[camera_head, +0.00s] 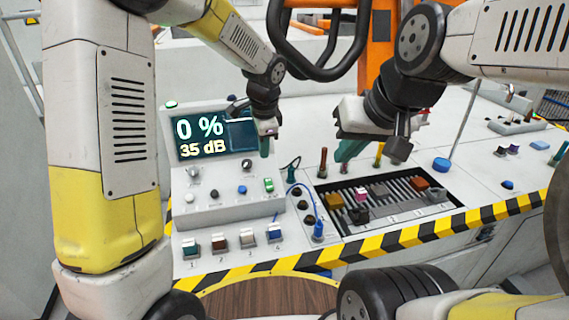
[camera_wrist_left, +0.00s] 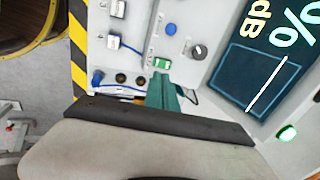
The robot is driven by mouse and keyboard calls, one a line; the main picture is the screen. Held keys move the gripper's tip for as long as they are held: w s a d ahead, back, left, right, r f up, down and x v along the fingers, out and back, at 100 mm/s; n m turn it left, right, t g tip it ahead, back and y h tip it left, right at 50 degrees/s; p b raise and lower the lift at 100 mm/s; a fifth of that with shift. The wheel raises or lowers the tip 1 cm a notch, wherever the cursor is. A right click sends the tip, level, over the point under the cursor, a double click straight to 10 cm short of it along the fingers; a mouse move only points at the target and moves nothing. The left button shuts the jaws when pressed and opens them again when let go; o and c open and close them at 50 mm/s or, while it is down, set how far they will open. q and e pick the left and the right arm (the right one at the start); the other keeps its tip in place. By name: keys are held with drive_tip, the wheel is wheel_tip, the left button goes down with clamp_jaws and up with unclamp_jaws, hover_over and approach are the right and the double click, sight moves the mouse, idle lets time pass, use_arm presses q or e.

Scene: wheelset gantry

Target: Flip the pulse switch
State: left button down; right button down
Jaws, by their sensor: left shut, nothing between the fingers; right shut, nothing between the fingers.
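The console panel (camera_head: 225,207) carries several controls, and I cannot read which is labelled pulse. A green rocker switch (camera_head: 268,185) sits at its right side, and a small dark toggle (camera_head: 213,194) stands left of a blue button (camera_head: 242,190). My left gripper (camera_head: 265,146) is shut and empty, above and apart from the panel in the head view. In the left wrist view its green fingertips (camera_wrist_left: 164,86) appear close to the green rocker switch (camera_wrist_left: 162,63); contact cannot be told. My right gripper (camera_head: 350,148) is shut and empty above the slotted tray.
A screen (camera_head: 210,137) reads 0 % and 35 dB. Numbered rocker switches (camera_head: 219,242) line the front. A blue cable plug (camera_head: 318,231) stands beside the slotted tray (camera_head: 398,213), which holds coloured blocks. Upright rods and a blue knob (camera_head: 441,165) stand nearby. Striped edging (camera_head: 420,230) marks the front.

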sight(268, 186)
use_arm(q)
drive_tip(key=shift+w+d+f+m, duration=0.15)
drive_tip(key=shift+w+d+f, duration=0.1)
drive_tip(key=shift+d, duration=0.15)
drive_tip(key=shift+w+d+f+m, duration=0.15)
drive_tip(key=shift+d+f, duration=0.05)
drive_tip(key=shift+d, duration=0.2)
drive_tip(key=x, duration=1.4)
drive_tip(key=shift+s+a, duration=0.1)
